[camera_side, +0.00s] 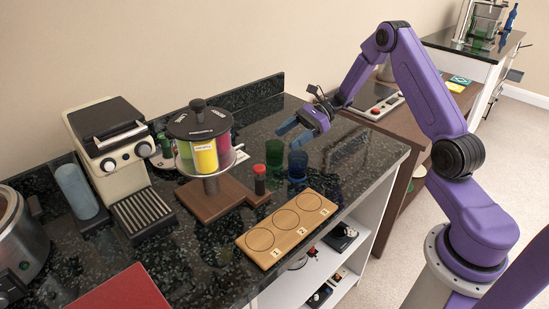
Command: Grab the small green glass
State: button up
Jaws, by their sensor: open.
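A small green glass (274,152) stands upright on the dark speckled counter, left of and a little behind a blue glass (297,166). My gripper (291,134) has blue fingers and is open and empty. In the picture its fingertips lie just above and to the right of the green glass, pointing left and down. They look apart from both glasses, but the exact depth between them is hard to judge from this single view.
A wooden board (284,229) with three numbered circles lies in front of the glasses. A small red-and-black bottle (260,181) and a dispenser carousel (202,140) stand to the left. A coffee machine (112,140) is farther left. The counter right of the glasses is clear.

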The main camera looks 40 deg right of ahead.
aim_at(267, 154)
jog(key=shift+f+x, duration=0.2)
jog(key=shift+x, duration=1.8)
jog(key=shift+f+x, duration=0.15)
jog(key=shift+x, duration=1.9)
jog(key=shift+s+d, duration=0.15)
jog(key=c, duration=0.8)
